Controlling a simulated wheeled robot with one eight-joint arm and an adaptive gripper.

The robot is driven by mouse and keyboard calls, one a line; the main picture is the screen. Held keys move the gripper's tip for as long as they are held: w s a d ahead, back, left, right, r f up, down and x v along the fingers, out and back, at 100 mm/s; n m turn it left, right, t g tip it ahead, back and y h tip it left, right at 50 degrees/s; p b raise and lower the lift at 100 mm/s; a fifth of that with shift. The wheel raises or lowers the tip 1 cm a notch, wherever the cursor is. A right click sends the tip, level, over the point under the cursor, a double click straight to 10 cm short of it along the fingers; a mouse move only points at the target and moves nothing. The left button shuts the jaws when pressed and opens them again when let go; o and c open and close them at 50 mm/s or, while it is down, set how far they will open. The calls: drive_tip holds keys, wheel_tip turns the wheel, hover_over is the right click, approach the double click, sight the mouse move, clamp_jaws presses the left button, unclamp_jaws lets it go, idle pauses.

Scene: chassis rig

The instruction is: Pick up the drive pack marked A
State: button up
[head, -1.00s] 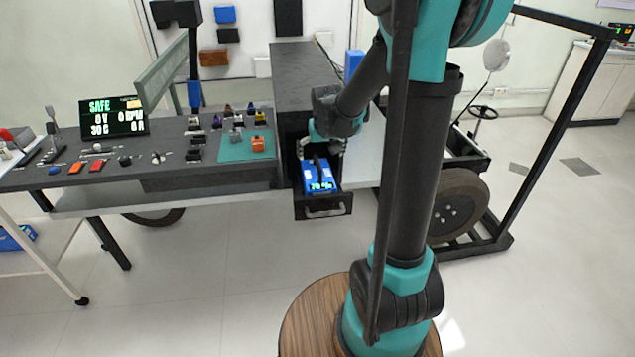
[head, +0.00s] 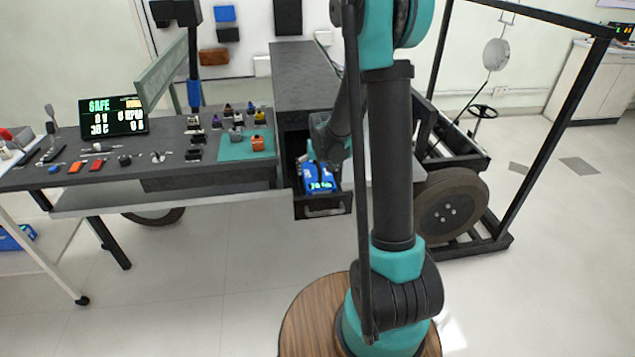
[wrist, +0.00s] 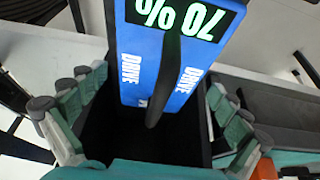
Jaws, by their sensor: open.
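A blue drive pack (head: 321,181) with a lit 70 % display sits in the open drawer (head: 323,208). In the wrist view the pack (wrist: 185,75) shows upside down, with DRIVE printed on both sides of a dark handle (wrist: 168,75). A small white mark beside the handle is too unclear to read as a letter. My gripper (wrist: 155,90) is open, with one finger to each side of the pack's near end; I see no clear contact. In the head view my gripper (head: 322,155) is over the back of the drawer, partly hidden by my arm.
The drawer walls stand close around the pack. A screen (head: 114,116) reads SAFE. A wheeled chassis (head: 455,200) stands right. The floor in front is clear.

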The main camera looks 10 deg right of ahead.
drive_tip(key=shift+x, duration=1.5)
drive_tip(key=shift+r, duration=0.1)
drive_tip(key=c, duration=1.6)
